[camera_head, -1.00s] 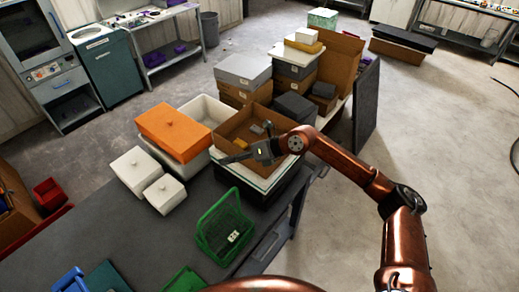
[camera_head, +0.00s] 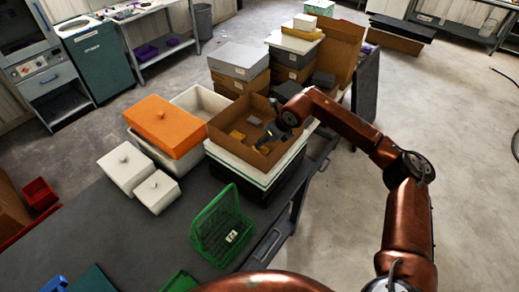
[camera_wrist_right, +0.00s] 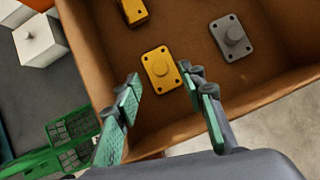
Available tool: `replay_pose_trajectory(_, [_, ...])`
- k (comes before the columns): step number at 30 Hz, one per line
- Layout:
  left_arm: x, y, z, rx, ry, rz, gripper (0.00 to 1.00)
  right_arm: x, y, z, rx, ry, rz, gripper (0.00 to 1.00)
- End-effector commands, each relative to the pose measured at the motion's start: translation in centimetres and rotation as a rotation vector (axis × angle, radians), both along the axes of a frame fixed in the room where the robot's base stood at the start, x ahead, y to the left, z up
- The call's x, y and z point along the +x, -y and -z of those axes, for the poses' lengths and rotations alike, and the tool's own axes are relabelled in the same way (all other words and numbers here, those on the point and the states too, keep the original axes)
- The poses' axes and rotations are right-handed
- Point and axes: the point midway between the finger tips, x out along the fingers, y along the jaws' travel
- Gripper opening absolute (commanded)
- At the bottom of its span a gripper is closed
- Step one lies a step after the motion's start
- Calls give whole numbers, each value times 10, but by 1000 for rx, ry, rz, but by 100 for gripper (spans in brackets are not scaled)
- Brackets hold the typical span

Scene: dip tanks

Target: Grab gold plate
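A gold plate (camera_wrist_right: 161,69) with a round boss and corner holes lies flat on the floor of an open cardboard box (camera_wrist_right: 275,90). In the head view the gold plate (camera_head: 264,149) lies beside my right gripper. My right gripper (camera_wrist_right: 168,88) is open and empty, its green-padded fingers pointing down into the box. In the wrist view the plate shows just beyond and between the fingertips; the remaining height gap is hard to judge. In the head view my right gripper (camera_head: 265,137) is over the box. My left gripper is not in view.
A second gold piece (camera_wrist_right: 134,12) and a grey plate (camera_wrist_right: 231,37) lie in the same box. The box walls (camera_head: 226,146) stand around the gripper. A green basket (camera_head: 219,227), white lidded boxes (camera_head: 124,168) and an orange lid (camera_head: 165,126) are nearby.

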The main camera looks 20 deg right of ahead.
Motion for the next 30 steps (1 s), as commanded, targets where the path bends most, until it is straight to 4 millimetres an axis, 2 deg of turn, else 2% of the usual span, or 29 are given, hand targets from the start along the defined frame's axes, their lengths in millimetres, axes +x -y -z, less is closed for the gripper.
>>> replay_pose_trajectory(9, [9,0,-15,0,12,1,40,17,-11,38,1,-3,-1,37])
replay_pose_trajectory(16, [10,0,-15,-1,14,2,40,19,-11,42,0,-1,-4,37])
replay_pose_trajectory(30, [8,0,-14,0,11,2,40,18,-11,42,0,-2,-3,6])
